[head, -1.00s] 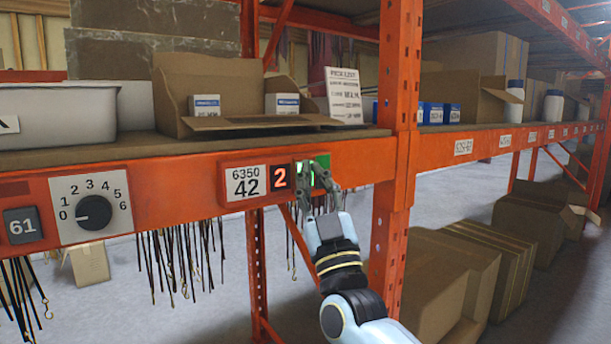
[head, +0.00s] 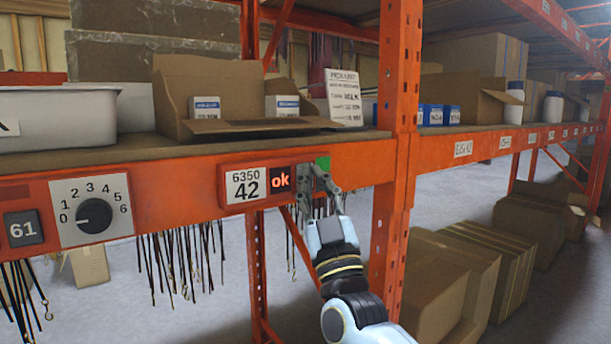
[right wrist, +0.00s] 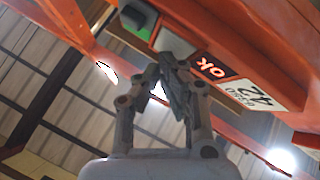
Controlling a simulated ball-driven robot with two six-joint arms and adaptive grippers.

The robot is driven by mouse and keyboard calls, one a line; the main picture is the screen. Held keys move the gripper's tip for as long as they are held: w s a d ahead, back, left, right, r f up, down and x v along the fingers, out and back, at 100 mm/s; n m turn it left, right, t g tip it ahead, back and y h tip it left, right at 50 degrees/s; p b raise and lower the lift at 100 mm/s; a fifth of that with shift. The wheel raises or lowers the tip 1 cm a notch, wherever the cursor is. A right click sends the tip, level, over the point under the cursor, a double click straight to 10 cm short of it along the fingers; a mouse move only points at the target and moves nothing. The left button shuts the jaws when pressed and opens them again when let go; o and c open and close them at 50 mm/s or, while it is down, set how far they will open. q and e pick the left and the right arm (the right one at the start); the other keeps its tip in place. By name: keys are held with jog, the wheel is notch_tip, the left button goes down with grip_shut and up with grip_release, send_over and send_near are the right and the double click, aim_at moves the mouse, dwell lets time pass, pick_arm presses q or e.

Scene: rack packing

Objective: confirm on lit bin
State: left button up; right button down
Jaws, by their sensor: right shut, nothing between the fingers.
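The bin label (head: 247,187) reads 6350 42 on the orange shelf beam. The small display (head: 280,180) beside it shows "ok" in red-orange. A green button (head: 323,163) sits right of the display, partly covered by my right gripper (head: 314,168). That gripper is shut and empty in front of the button panel. In the right wrist view the fingertips (right wrist: 165,68) are together just below the panel, with the green button (right wrist: 138,17), the display (right wrist: 212,67) and the label (right wrist: 252,93) showing. I cannot tell whether the fingers touch the panel. My left gripper is not in view.
An open cardboard box (head: 205,79) with small white-and-blue boxes stands on the shelf above the label. A pick list card (head: 344,97) stands beside it. A dial (head: 93,216) is on the beam at left. An orange upright (head: 394,130) stands right of my gripper.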

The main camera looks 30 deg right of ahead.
jog(key=shift+s, duration=0.5)
jog(key=s+p, duration=0.1)
jog(key=s, duration=0.2)
jog(key=s+p, duration=0.1)
jog(key=s, duration=0.1)
jog(key=shift+d+p, duration=0.25)
jog(key=shift+p, duration=0.1)
dwell(0.6)
